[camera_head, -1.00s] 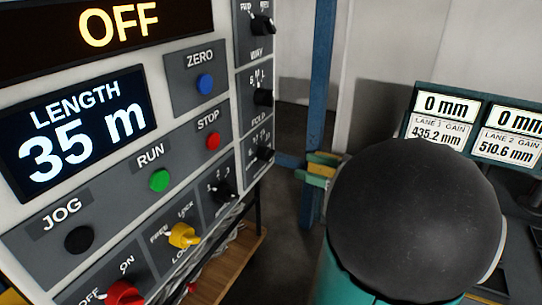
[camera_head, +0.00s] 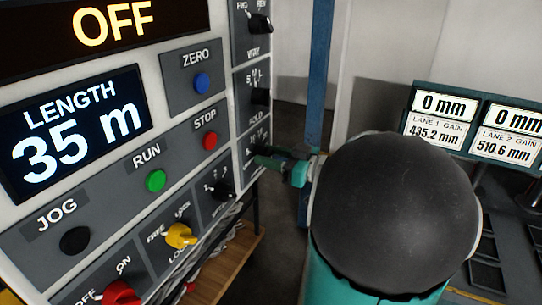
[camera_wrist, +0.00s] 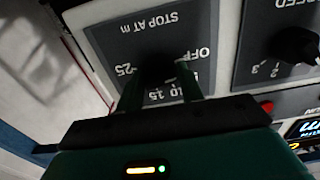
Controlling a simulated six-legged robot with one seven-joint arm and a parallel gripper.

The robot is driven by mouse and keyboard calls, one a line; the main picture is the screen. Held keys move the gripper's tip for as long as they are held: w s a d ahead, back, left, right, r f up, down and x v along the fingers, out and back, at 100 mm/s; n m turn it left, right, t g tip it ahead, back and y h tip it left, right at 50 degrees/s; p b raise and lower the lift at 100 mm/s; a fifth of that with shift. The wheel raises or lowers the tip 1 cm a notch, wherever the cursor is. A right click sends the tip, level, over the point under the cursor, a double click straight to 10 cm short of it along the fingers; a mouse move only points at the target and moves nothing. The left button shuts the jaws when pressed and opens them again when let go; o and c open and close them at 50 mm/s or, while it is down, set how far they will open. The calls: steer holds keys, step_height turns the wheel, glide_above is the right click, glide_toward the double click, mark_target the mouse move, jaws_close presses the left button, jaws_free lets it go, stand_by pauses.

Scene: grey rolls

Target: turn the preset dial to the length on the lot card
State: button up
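The preset dial, marked "STOP AT m" on its plate (camera_wrist: 150,38), fills the middle of the wrist view. OFF, 10, 15 and 25 can be read around its dark knob (camera_wrist: 157,74); its pointer is too dark to read. My gripper (camera_wrist: 160,88) has its two green fingers spread on either side of the knob. I cannot tell whether they touch it. In the head view my gripper (camera_head: 270,160) is at the lowest dial of the panel's right column and mostly hides it. The lot card cannot be made out in either view.
The control panel (camera_head: 130,155) shows OFF and a LENGTH display (camera_head: 75,133) of 35 m. Close by are the speed knob (camera_wrist: 294,45), the red stop button (camera_head: 210,140) and a yellow lock knob (camera_head: 180,236). Lane screens (camera_head: 480,125) stand right. Loose cables hang below the panel.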

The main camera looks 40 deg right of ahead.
steer(key=c, duration=0.4)
steer(key=shift+c, duration=0.2)
steer(key=shift+m, duration=0.3)
steer(key=m, duration=1.8)
steer(key=shift+s, duration=0.1)
steer(key=m, duration=0.5)
steer(key=shift+d, duration=0.1)
steer(key=shift+m, duration=0.3)
